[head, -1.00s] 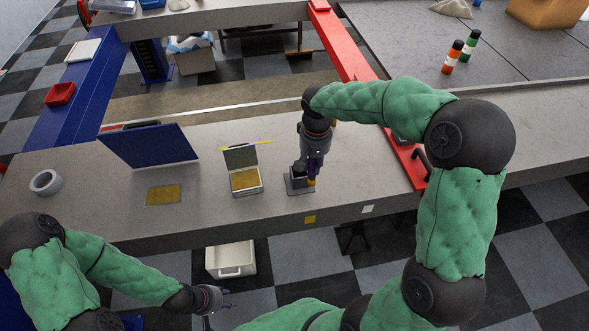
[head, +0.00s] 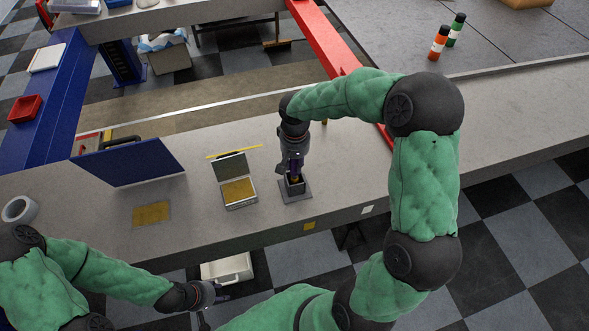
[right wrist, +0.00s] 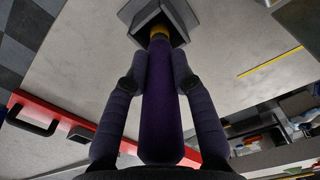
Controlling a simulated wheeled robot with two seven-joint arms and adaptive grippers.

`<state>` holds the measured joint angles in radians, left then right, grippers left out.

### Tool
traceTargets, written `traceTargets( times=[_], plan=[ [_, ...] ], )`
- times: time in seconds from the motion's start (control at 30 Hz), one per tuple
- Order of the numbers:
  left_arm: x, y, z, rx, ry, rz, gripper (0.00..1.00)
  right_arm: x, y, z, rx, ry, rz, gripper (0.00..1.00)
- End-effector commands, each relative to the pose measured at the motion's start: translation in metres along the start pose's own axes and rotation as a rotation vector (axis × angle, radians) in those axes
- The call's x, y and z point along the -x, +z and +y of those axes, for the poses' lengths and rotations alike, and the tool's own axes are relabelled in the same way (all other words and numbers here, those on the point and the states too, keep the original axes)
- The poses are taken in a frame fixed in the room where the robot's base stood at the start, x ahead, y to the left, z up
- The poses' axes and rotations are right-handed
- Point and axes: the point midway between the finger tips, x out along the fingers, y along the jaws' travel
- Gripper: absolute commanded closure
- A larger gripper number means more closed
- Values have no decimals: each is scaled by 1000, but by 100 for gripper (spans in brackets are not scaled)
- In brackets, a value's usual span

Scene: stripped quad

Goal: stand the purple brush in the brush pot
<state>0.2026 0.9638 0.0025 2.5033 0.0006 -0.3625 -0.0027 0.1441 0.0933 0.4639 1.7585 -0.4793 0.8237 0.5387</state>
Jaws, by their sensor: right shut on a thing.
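The purple brush (right wrist: 160,105) is held upright by my right gripper (right wrist: 158,84), whose two fingers are shut on it from both sides. In the head view my right gripper (head: 294,170) is right above the dark square brush pot (head: 293,188) on the bench. In the right wrist view the brush's yellow lower part is at the mouth of the brush pot (right wrist: 133,14); how deep its end reaches is hidden. My left gripper (head: 217,293) is empty, its fingers apart, low in front of the bench.
An open case with a yellow inside (head: 238,192) stands left of the pot. Further left are a yellow mat (head: 151,214), a blue panel (head: 130,163) and a white roll (head: 19,209). A red beam (head: 335,40) runs behind on the right. The bench right of the pot is clear.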

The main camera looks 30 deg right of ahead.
Motion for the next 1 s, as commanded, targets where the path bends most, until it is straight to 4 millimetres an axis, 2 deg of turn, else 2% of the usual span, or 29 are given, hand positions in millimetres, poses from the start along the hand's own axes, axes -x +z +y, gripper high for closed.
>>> traceTargets(
  times=[0.03, 0.2, 0.63, 0.67, 0.73, 1.0],
  plan=[
    [-2, 0, -1, 0, 0, 0, 60, -11, 1, 0, 0, 0, -4, 100],
    [-4, 0, -1, 0, 0, 0, 60, -29, 0, 0, 0, 0, -2, 100],
    [-7, 0, -2, 0, 0, 0, 60, -34, 0, 0, 0, 0, 0, 100],
    [-7, 0, -2, 0, 0, 0, 60, -34, 0, 0, 0, 0, 0, 72],
    [-6, 0, -2, 0, 0, 0, 60, -34, 0, 0, 0, 0, 0, 52],
    [-6, 0, -2, 0, 0, 0, 60, -33, 0, 0, 0, 0, 0, 51]
  ],
)
